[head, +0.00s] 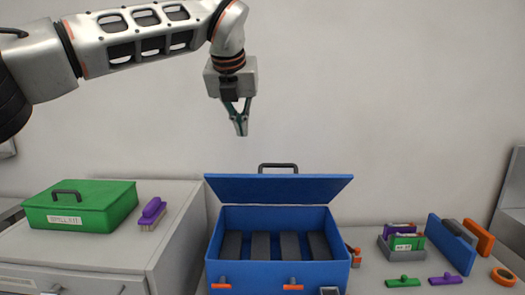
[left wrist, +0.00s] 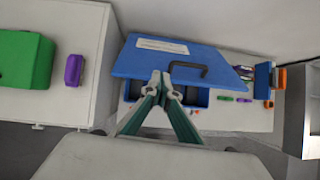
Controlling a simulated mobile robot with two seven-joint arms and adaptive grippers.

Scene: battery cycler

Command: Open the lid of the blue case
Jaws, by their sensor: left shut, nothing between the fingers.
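The blue case (head: 232,272) stands on the counter in the lower middle of the head view. Its lid (head: 262,189) is raised at the back, with a black handle (head: 278,166) at its top edge, and dark slots show inside the box. Orange latches (head: 292,287) sit on its front. My left gripper (head: 241,130) is shut and empty, pointing down in the air above the lid and apart from it in the head view. In the left wrist view, the shut fingertips (left wrist: 161,80) show in front of the blue lid (left wrist: 150,62). My right gripper is in neither view.
A green spill-kit box (head: 85,215) and a purple brush (head: 152,213) stand on the white cabinet at left. Right of the case are a grey holder (head: 388,249) with small packs, a green clip (head: 403,282), a purple clip (head: 445,279), upright panels (head: 450,244) and an orange tape roll (head: 504,277).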

